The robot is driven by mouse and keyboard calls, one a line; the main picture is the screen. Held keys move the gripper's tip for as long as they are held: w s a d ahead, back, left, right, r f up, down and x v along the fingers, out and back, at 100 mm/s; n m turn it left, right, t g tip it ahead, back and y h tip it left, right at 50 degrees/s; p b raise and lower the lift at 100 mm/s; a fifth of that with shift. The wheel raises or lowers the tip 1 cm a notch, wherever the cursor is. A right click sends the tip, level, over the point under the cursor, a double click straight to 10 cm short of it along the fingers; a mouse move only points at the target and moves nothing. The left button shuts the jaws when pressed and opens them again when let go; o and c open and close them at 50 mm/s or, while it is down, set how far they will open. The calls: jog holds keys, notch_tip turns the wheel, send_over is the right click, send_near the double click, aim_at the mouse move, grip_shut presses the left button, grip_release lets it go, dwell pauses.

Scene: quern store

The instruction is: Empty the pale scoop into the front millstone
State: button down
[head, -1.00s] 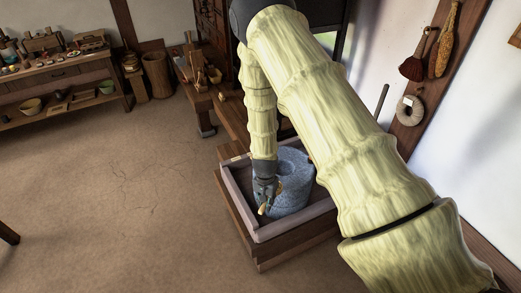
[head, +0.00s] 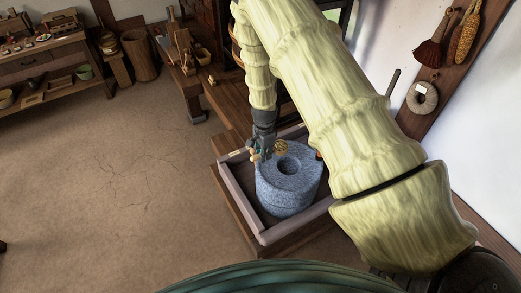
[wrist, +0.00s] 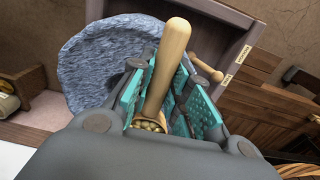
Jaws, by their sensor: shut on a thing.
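The front millstone (head: 290,195) is a round blue-grey stone with a dark central hole, standing in a wooden tray; it fills the left of the wrist view (wrist: 90,60). My gripper (head: 262,150) is beside its far left rim, above the tray. In the wrist view my teal-padded fingers (wrist: 160,90) are shut on the pale scoop's wooden handle (wrist: 168,60). Grain shows in the scoop's bowl (wrist: 150,124), partly hidden by my gripper. In the head view a golden round patch (head: 281,146) by the fingers, near the hole, looks like the bowl.
The tray's pale rim (head: 243,212) surrounds the stone. A second wooden handle (wrist: 207,69) shows beyond my fingers; I cannot tell what it belongs to. Small labels (wrist: 244,53) are on the tray wall. A wooden bench (head: 230,125) stands behind. The floor at left is clear.

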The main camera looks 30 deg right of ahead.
notch_tip(320, 180, down, 3)
jog(key=shift+s+b, duration=0.15)
jog(key=shift+b, duration=0.6)
jog(key=shift+f, duration=0.15)
jog(key=shift+s+d+f+b, duration=0.1)
jog(key=shift+s+f+b, duration=0.05)
jog(key=shift+s+b, duration=0.2)
jog(key=shift+w+f+b, duration=0.2)
jog(key=shift+f+b, duration=0.2)
jog(key=shift+f, duration=0.45)
jog(key=shift+s+f+b, duration=0.1)
jog(key=shift+f+b, duration=0.25)
jog(key=shift+f, duration=0.2)
jog(key=shift+d+r+t+y+b, duration=0.15)
jog(key=shift+t+y+b, duration=0.15)
jog(key=shift+b, duration=0.15)
jog(key=shift+r+t+y+b, duration=0.3)
jog(key=shift+b, duration=0.45)
